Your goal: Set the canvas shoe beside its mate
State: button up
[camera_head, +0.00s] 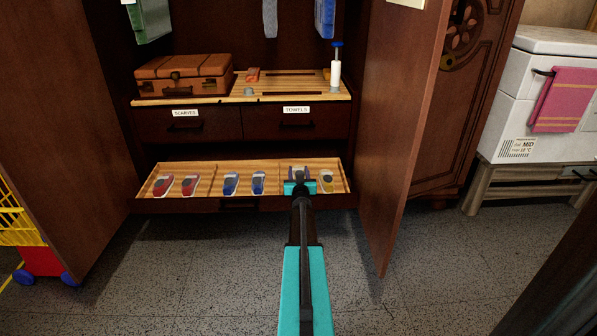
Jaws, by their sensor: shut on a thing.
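A wide wooden shoe tray (209,192) is pulled out low in the cabinet, with dividers making sections. A yellow and grey canvas shoe (326,181) lies in its right section. My gripper (299,175) is over the same section, just left of that shoe, and is shut on the other canvas shoe. My gripper and wrist hide nearly all of the held shoe, so I cannot tell whether it touches the tray floor.
Red shoes (190,185) fill the left section and blue shoes (231,183) the middle one. The open cabinet door (405,120) stands close to the right of my arm. Drawers (297,124) and a shelf with a brown suitcase (184,76) are above.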

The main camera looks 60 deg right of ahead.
jog(key=shift+f, duration=0.35)
jog(key=o, duration=1.5)
jog(key=shift+p+v, duration=0.35)
jog(key=shift+v, duration=0.8)
jog(key=p+v, duration=0.3)
jog(key=v, duration=0.8)
jog(key=shift+s+a+p, duration=0.2)
jog(key=shift+a+p, duration=0.05)
jog(key=shift+p, duration=0.15)
